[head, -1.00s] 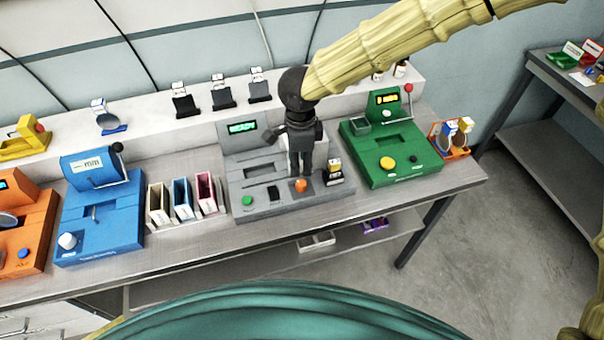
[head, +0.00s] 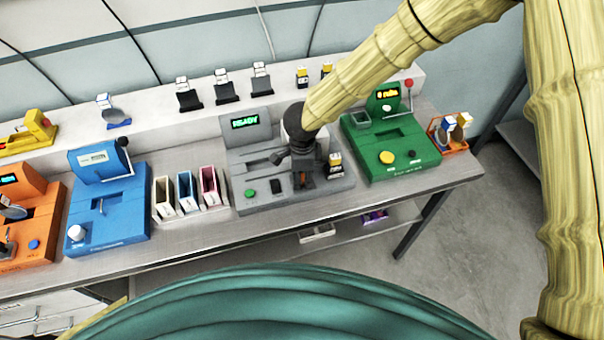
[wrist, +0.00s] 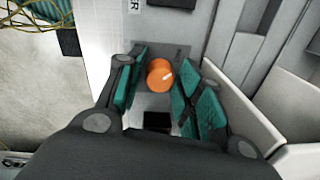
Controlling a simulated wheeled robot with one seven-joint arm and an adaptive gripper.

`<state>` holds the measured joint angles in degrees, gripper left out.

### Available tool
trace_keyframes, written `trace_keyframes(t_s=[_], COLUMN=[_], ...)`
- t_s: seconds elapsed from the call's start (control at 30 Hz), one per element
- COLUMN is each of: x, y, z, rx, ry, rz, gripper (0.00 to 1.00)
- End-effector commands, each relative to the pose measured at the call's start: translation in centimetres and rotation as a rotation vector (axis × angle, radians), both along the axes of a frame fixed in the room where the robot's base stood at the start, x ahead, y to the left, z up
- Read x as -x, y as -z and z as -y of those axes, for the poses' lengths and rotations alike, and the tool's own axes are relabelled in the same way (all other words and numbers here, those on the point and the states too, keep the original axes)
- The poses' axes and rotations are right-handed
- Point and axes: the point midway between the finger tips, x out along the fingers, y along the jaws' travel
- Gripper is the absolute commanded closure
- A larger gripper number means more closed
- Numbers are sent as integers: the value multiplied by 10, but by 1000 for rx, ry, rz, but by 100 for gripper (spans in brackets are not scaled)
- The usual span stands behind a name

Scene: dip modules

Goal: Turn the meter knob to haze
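The grey meter (head: 250,195) stands on the bench, its screen (head: 245,121) showing green text that looks like READY. Its orange knob is a round cap with a white pointer line in the wrist view (wrist: 159,75); the line points to the upper right there. In the head view, the knob is mostly hidden by my gripper (head: 304,180). In the wrist view, my gripper (wrist: 166,88) is open, with teal-padded fingers on both sides of the knob. A narrow gap shows on the right; contact on the left is unclear. I cannot read any haze marking.
A green machine (head: 385,145) stands right of the meter. A small yellow-and-black item (head: 335,163) sits at the meter's right end. Several coloured holders (head: 187,192) and a blue machine (head: 108,210) stand to the left. The bench's front strip is clear.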

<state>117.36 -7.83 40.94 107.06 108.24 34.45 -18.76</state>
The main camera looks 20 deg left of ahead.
Motion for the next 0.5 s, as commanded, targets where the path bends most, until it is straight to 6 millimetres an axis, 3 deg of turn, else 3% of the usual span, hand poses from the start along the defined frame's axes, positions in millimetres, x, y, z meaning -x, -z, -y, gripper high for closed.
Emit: trace_keyframes(t_s=[0.07, 0.2, 0.27, 0.5], x=[0, 0, 0, 0], y=[0, 0, 0, 0], z=[0, 0, 0, 0], rx=[0, 0, 0, 0], ry=[0, 0, 0, 14], rz=[0, 0, 0, 0], gripper=[64, 89, 97, 97])
